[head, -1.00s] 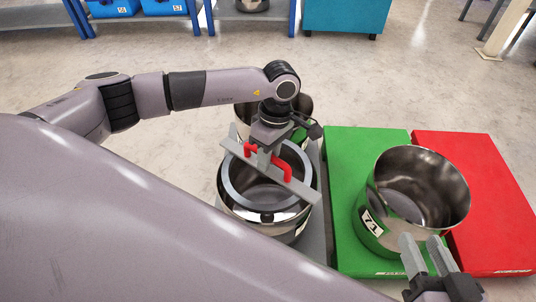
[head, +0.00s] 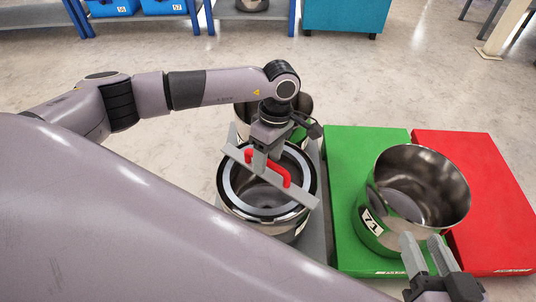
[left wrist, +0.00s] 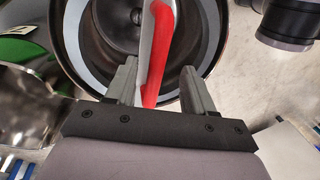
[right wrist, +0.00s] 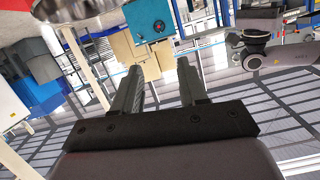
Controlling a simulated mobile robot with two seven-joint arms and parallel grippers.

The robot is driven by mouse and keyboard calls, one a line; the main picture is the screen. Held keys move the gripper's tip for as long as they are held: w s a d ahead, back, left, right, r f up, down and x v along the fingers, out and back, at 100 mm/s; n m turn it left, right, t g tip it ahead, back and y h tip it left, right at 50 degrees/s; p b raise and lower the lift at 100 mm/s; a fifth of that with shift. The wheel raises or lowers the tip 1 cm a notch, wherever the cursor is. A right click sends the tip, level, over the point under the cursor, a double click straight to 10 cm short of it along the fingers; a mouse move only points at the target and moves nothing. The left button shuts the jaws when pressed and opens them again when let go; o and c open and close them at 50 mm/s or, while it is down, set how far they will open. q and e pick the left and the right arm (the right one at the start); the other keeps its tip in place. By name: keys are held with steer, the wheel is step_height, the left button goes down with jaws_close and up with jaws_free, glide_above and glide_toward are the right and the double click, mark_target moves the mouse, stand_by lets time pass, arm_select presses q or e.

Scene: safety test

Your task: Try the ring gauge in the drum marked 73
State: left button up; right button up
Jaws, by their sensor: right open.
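The ring gauge, a grey ring (head: 228,188) with a flat bar and red handle (head: 284,178), sits in the mouth of the near left steel drum (head: 262,228). The bar spans the mouth; I cannot tell whether it touches the rim. That drum's label is mostly hidden and unreadable. My left gripper (head: 260,165) is over the handle. In the left wrist view, the fingers (left wrist: 158,70) stand apart with the red handle (left wrist: 157,45) between them, gaps showing. Another drum (head: 385,232), marked 71, stands on the green mat. My right gripper (head: 423,241) is open and empty in front of it.
A third drum (head: 246,107) stands behind the gauge, partly hidden by my left arm. The green mat (head: 345,150) adjoins a red mat (head: 480,160) on the right. Blue bins (head: 112,7) and a teal cabinet (head: 345,15) are at the back. The floor between is clear.

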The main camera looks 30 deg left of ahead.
arm_select(q)
step_height(320, 180, up, 14)
steer(key=w+p, duration=0.1)
steer(key=p, duration=0.6)
steer(key=shift+w, duration=0.2)
arm_select(e)
steer(key=shift+m+g+y, duration=0.3)
steer(key=shift+m+g, duration=0.1)
steer(key=shift+g, duration=0.1)
steer(key=r, duration=0.1)
steer(key=a+r, duration=0.1)
steer(key=r, duration=0.3)
steer(key=shift+w+a, duration=0.2)
steer(key=shift+a, duration=0.1)
arm_select(q)
steer(key=shift+d, duration=0.15)
